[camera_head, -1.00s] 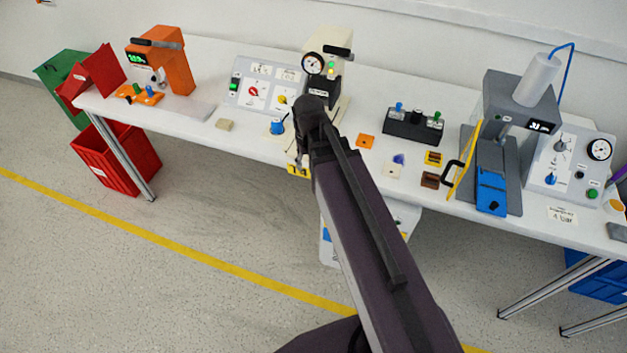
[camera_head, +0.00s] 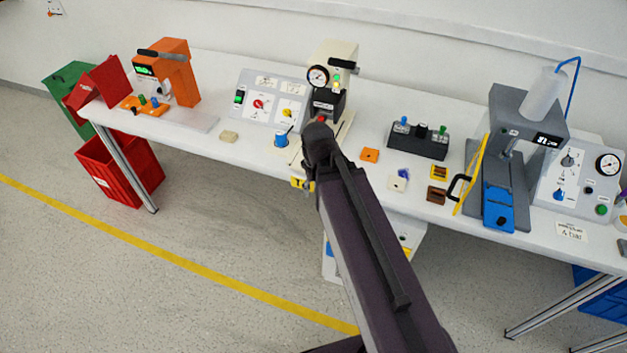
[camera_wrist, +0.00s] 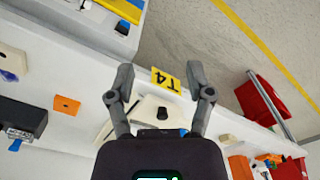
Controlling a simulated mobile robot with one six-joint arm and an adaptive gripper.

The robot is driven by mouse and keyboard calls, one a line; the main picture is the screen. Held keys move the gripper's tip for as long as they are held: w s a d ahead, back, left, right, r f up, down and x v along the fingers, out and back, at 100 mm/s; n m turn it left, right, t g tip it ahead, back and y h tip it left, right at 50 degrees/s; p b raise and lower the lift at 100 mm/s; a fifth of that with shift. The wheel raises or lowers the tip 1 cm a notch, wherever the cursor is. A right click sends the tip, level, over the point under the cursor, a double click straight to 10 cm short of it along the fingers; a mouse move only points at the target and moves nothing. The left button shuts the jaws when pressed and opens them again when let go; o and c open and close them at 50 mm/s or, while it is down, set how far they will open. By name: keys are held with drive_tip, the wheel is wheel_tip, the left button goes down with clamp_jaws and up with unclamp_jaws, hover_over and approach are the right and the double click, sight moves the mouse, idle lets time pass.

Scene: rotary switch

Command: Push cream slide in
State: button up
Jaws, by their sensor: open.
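The cream press (camera_head: 333,62) stands at the back of the bench with a gauge, a black handle and a dark opening. Its cream slide (camera_head: 346,128) runs toward the front edge, largely hidden behind my arm in the head view. In the wrist view the slide (camera_wrist: 146,106) shows a black knob (camera_wrist: 162,113) between my fingers, near the yellow T4 label (camera_wrist: 166,81). My gripper (camera_wrist: 160,77) is open and empty, its fingers spread either side of the knob. I cannot tell whether it touches the slide.
A blue knob part (camera_head: 282,139) and a control panel (camera_head: 268,98) are left of the slide. An orange block (camera_head: 370,155) and a black button box (camera_head: 418,138) are right. A grey press with a blue slide (camera_head: 498,208) stands further right.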

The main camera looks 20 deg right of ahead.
drive_tip(key=w+r+n+p, duration=0.1)
drive_tip(key=w+r+p, duration=0.3)
drive_tip(key=w, duration=0.4)
drive_tip(key=w+r+p, duration=0.4)
drive_tip(key=w, duration=0.4)
drive_tip(key=shift+w+d+r+n, duration=0.15)
drive_tip(key=shift+d+n, duration=0.05)
drive_tip(key=shift+n, duration=0.2)
wheel_tip(320, 180, down, 14)
drive_tip(key=b, duration=1.3)
drive_tip(key=shift+r+b, duration=0.1)
drive_tip(key=shift+b, duration=0.3)
